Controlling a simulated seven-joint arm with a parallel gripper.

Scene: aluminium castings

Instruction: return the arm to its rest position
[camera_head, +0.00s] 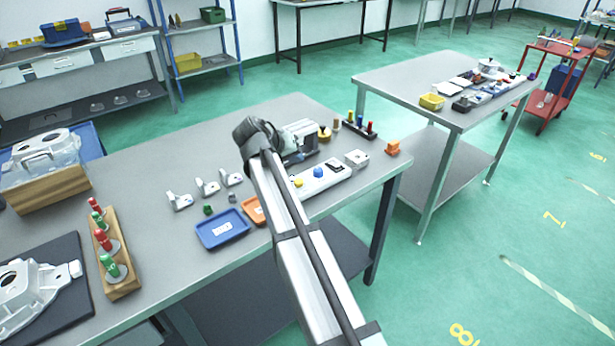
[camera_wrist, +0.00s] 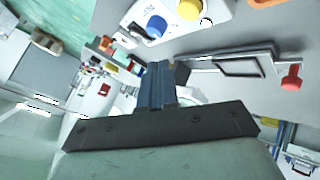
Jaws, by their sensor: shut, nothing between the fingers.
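My arm reaches from the bottom edge of the head view up over the grey workbench (camera_head: 160,172), and its dark, bent wrist end is above the middle of the bench. The fingers cannot be made out in the head view. In the wrist view my gripper (camera_wrist: 156,70) shows its wide dark body and two bluish fingers side by side. They are closed together with nothing between them.
Near my wrist are a white button box (camera_head: 321,179) and a grey device (camera_head: 300,140). A blue tray (camera_head: 222,238), small brackets (camera_head: 207,187) and a wooden rack with red and green-handled tools (camera_head: 117,255) lie left. A second table (camera_head: 400,75) stands right, beyond a floor gap.

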